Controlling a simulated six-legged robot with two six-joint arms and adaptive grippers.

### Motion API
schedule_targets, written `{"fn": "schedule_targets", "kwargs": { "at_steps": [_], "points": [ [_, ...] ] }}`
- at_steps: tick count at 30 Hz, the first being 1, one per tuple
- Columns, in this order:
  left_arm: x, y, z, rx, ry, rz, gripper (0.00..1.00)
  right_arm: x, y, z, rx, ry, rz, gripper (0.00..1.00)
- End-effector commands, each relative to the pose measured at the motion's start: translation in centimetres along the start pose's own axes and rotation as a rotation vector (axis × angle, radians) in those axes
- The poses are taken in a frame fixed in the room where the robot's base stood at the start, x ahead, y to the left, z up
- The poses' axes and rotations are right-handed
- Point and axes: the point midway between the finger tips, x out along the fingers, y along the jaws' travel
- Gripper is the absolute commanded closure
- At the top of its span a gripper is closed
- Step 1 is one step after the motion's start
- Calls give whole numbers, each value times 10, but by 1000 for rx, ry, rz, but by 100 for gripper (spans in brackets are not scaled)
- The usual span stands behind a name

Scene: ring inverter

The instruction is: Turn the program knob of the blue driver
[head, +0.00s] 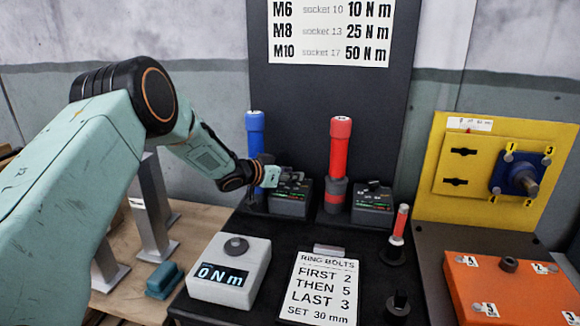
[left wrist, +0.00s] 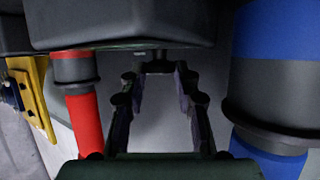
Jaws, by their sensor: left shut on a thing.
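The blue driver (head: 255,135) stands upright in its dark holder at the back of the bench, left of the red driver. Its program unit (head: 291,200) is a dark box with small lit marks, just right of the blue driver. My left gripper (head: 277,177) reaches in from the left at the top of this unit, shut on the program knob, which the fingers mostly hide. In the left wrist view the fingers (left wrist: 158,70) close in at the dark unit (left wrist: 125,25), with the blue driver (left wrist: 275,90) at right. My right gripper is not in view.
The red driver (head: 340,150) and its unit (head: 372,205) stand to the right. A white 0 N m meter (head: 229,272), a ring bolts card (head: 322,290) and a small red-handled tool (head: 400,222) are in front. A yellow panel (head: 430,205) and orange box (head: 515,290) stand at right.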

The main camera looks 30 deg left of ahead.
Motion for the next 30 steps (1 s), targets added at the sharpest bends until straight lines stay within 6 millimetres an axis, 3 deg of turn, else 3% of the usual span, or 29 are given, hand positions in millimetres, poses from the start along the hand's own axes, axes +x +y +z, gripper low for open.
{"fn": "schedule_targets", "kwargs": {
  "at_steps": [13,14,15,21,30],
  "points": [
    [-1,-1,-2,3,5,10,100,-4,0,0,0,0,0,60],
    [-1,-1,-2,3,5,10,67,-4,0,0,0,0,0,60],
    [-1,-1,-2,3,4,10,64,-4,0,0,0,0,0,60],
    [-1,-1,-1,3,2,11,48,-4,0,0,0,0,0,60],
    [-1,0,0,2,0,11,48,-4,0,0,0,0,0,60]
  ]
}}
